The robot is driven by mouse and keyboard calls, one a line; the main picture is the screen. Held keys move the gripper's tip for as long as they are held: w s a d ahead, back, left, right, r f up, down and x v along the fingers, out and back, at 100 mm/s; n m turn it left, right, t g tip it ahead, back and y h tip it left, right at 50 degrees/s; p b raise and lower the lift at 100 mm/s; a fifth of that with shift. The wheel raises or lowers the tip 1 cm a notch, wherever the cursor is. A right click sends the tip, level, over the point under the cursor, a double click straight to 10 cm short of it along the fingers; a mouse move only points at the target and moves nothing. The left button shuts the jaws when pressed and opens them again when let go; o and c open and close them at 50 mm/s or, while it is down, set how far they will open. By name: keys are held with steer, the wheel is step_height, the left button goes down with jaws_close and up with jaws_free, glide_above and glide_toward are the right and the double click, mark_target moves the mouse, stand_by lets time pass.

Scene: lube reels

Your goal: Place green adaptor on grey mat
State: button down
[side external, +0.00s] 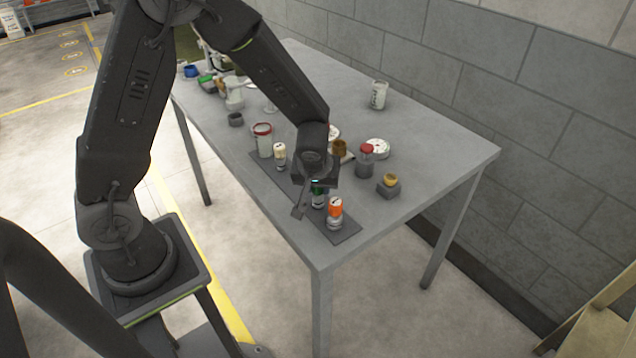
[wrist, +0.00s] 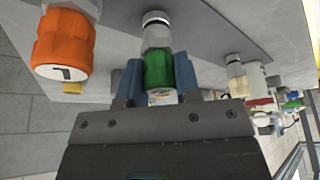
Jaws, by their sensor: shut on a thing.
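The green adaptor (wrist: 158,70) is between the fingers of my gripper (wrist: 158,82) in the wrist view, with a metal fitting at its end and a white label. My gripper is shut on it. In the side view the green adaptor (side external: 318,192) is partly hidden by my gripper (side external: 314,190), over the grey mat (side external: 344,236). I cannot tell whether the adaptor touches the mat. An orange adaptor (side external: 335,208) stands on the mat's near end; it also shows at left in the wrist view (wrist: 62,50).
A cream adaptor (side external: 280,154) and a red-rimmed white container (side external: 263,140) stand toward the mat's far end. A red-topped grey piece (side external: 366,160) and a yellow-topped block (side external: 389,186) are to the right. More containers crowd the table's far end. The right table corner is clear.

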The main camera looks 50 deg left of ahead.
steer(key=shift+f, duration=0.15)
steer(key=c, duration=0.8)
jaws_free()
steer(key=v, duration=1.2)
steer(key=s+r+m+h, duration=0.1)
steer(key=s+r+m, duration=0.2)
steer(key=s+r, duration=0.1)
steer(key=s+r+m+t+h, duration=0.1)
steer(key=s+r+m, duration=0.2)
steer(key=s, duration=0.3)
steer(key=s+d+r+m+t+h, duration=0.1)
steer(key=s+r+m, duration=0.2)
steer(key=s+r, duration=0.2)
